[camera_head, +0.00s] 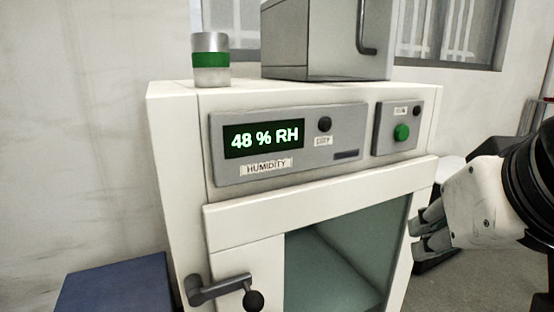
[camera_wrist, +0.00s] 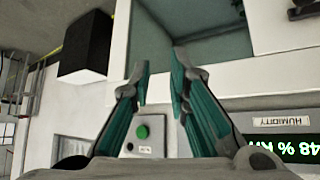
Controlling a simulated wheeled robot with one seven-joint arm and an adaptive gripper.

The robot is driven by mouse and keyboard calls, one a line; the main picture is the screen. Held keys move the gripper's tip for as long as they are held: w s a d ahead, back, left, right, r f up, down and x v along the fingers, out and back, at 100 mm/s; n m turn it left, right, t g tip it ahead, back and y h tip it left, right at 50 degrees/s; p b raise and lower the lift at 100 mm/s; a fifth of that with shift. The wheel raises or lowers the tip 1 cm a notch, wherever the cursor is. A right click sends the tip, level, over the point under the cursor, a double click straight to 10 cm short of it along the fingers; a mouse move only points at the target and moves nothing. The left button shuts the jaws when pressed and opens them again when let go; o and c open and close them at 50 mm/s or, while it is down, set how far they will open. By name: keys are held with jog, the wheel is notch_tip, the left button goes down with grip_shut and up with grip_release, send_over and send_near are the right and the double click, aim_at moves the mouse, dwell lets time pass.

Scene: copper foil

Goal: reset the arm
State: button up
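My gripper (camera_head: 428,232) is at the right of the head view, beside the front right edge of a white humidity cabinet (camera_head: 180,170). In the wrist view my gripper (camera_wrist: 160,72) shows two teal-sided fingers spread apart with nothing between them. The fingers point toward the cabinet front, which appears upside down there. A green button (camera_head: 401,132) on the right control panel also shows in the wrist view (camera_wrist: 142,131), seen between the fingers. Most of my arm is out of view.
The cabinet's display (camera_head: 264,138) reads 48 % RH. A dark door handle (camera_head: 225,289) sticks out at lower left, beside a teal-tinted window or opening (camera_head: 340,265). A green-banded beacon (camera_head: 210,60) and grey box (camera_head: 325,40) stand on top. A blue block (camera_head: 115,285) is at left.

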jog(key=s+d+f+g, duration=0.2)
jog(key=s+f+g, duration=0.7)
jog(key=s+f, duration=0.5)
notch_tip(320, 180, up, 33)
jog(key=n+t+p, duration=0.1)
jog(key=t+p, duration=0.3)
jog(key=p, duration=2.6)
jog(key=shift+w+f+t+y, duration=0.15)
jog(key=shift+w+t+y, duration=0.15)
jog(key=shift+y, duration=0.1)
